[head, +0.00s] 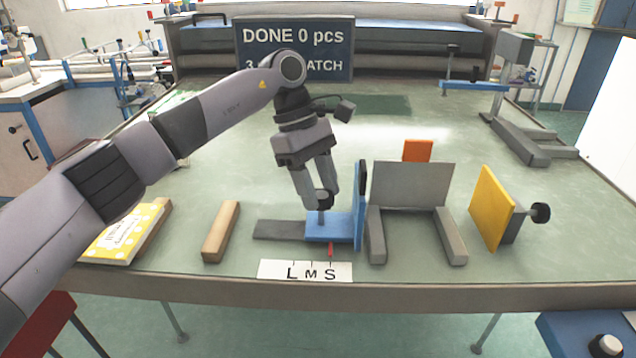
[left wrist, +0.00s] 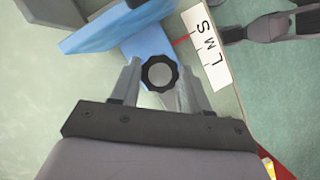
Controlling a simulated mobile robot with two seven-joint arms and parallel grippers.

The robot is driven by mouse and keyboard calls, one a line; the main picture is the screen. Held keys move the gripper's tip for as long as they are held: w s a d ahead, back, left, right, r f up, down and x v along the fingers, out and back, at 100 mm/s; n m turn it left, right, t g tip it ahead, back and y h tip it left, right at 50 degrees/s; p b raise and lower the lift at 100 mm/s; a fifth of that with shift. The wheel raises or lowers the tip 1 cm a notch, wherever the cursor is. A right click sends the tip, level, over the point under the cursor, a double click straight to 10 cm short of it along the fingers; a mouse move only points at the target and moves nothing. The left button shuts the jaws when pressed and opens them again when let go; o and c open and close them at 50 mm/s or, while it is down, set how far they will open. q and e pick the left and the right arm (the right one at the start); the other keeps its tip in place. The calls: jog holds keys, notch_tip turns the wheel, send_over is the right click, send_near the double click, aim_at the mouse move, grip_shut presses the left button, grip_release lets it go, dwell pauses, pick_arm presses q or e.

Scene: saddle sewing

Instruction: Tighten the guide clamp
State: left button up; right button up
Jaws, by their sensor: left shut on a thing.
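The guide is a blue block with an upright blue plate (head: 360,205), on a flat grey rail (head: 280,230). A round black clamp knob (head: 324,199) stands on top of the blue block (head: 341,228). My left gripper (head: 322,197) comes down from above and is shut on the knob. The left wrist view shows the knob (left wrist: 159,74) between the two fingers. A red pointer (head: 331,250) on the block points at the white L M S scale (head: 305,271), near the S.
A grey stand (head: 412,185) with an orange piece (head: 417,150) behind it is right of the guide. A yellow plate (head: 491,207) with a black knob is farther right. A wooden bar (head: 221,231) and a yellow booklet (head: 122,232) lie left.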

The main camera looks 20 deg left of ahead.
pick_arm(q)
jog(key=shift+w+r+m, duration=0.1)
jog(key=shift+m, duration=0.4)
jog(key=o, duration=1.1)
jog(key=shift+c, duration=0.2)
jog(key=v, duration=0.7)
